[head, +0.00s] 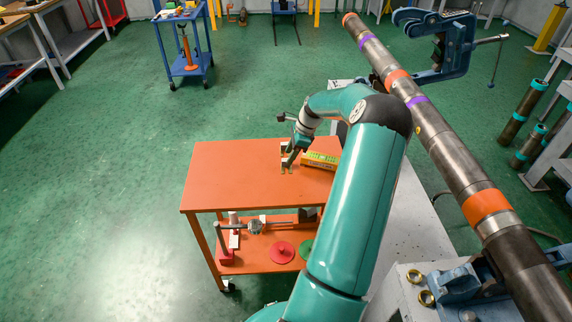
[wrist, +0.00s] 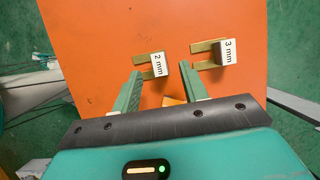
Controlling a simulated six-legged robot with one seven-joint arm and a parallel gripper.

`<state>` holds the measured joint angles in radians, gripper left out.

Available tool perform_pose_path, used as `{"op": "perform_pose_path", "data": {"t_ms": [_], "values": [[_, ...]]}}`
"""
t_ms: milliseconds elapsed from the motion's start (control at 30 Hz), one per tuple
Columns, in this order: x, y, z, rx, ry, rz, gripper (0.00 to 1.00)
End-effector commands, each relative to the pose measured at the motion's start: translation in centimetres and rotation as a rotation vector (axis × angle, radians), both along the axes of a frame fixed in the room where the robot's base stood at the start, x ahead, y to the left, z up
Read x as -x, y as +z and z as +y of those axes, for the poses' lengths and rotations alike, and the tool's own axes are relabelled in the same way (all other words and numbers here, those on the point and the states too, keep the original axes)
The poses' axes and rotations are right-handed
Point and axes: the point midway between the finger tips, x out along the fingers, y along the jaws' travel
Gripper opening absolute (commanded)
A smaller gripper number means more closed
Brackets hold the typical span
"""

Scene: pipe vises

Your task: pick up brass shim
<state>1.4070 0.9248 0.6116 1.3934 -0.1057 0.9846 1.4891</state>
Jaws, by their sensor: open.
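Two brass shims with forked prongs and white tags stand out on the orange cart top (head: 225,180). In the wrist view, the shim tagged 2 mm (wrist: 158,65) is at the middle, and the shim tagged 3 mm (wrist: 228,50) is to its right. In the head view, they show as small pieces beside my gripper (head: 292,157). My gripper (wrist: 150,76) is open, with its green fingers over the cart top. The fingertips are close to the 2 mm shim; I cannot tell whether they touch it. The 3 mm shim is clear of both fingers.
A yellow box (head: 321,160) lies on the cart top by my gripper. The lower shelf holds a red disc (head: 282,252) and tools. A long banded pipe (head: 430,130) and a blue vise (head: 435,45) stand at right.

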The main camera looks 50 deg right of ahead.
Motion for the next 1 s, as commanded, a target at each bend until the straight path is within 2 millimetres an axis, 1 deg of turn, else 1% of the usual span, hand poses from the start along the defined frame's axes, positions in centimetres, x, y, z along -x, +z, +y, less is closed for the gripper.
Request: {"op": "perform_pose_path", "data": {"t_ms": [33,100,200,433,467,500,667,700,1000], "values": [[-0.3,-0.9,0.3,-0.005,0.001,-0.001,0.44],[-0.5,-1.8,0.6,-0.003,-0.001,0.000,0.44],[-0.8,-2.6,0.8,-0.002,0.000,-0.001,0.44],[-0.9,-2.8,0.8,0.001,0.000,-0.001,0.44],[-0.9,-2.8,0.8,0.001,0.000,-0.001,0.42],[-0.9,-2.8,0.8,0.001,0.000,-0.001,0.34],[-0.9,-2.7,0.8,0.000,0.000,0.000,0.02],[-0.9,-2.7,0.8,0.000,0.000,0.000,0.00],[-0.9,-2.6,0.8,0.001,0.000,-0.001,0.00]]}}
